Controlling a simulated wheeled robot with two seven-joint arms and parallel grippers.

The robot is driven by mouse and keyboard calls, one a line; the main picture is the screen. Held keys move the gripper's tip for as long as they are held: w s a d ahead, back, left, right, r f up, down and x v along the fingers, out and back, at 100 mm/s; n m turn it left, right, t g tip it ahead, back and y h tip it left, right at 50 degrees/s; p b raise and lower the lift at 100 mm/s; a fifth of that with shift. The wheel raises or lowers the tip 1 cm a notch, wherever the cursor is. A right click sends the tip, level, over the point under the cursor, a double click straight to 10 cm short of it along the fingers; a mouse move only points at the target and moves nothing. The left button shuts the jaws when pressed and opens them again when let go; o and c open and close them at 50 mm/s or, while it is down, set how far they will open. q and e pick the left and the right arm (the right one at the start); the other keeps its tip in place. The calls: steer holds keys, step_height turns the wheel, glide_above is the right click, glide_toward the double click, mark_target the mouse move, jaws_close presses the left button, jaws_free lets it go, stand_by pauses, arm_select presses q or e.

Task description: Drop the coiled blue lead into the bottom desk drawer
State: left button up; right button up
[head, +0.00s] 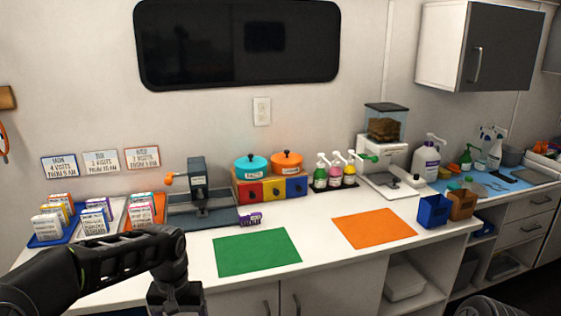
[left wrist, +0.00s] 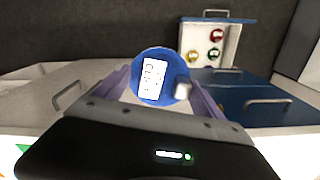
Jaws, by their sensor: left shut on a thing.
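My left gripper (left wrist: 158,90) is shut on a round blue thing (left wrist: 142,99) with a white printed label and a small pale fitting at its right side, seen in the left wrist view. It looks like the coiled blue lead; separate coils cannot be made out. In the head view my left wrist is at the bottom edge, in front of the counter, and its fingers and load are out of frame. The left wrist view shows a grey-white front with a handle (left wrist: 70,95) at left and a blue front with a handle (left wrist: 268,101) at right. I cannot tell which is the bottom desk drawer.
In the left wrist view a white panel (left wrist: 233,48) with several coloured round things stands behind. The counter (head: 330,272) holds a green mat (head: 256,252), an orange mat (head: 373,229), card trays and pump bottles. Grey drawers (head: 537,204) are at the far right.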

arm_select(q)
steer(key=d, duration=0.1)
steer(key=d+f, duration=0.1)
steer(key=d, duration=0.1)
steer(key=shift+s+f+m, duration=0.15)
steer(key=shift+m, duration=0.25)
steer(key=shift+d, duration=0.15)
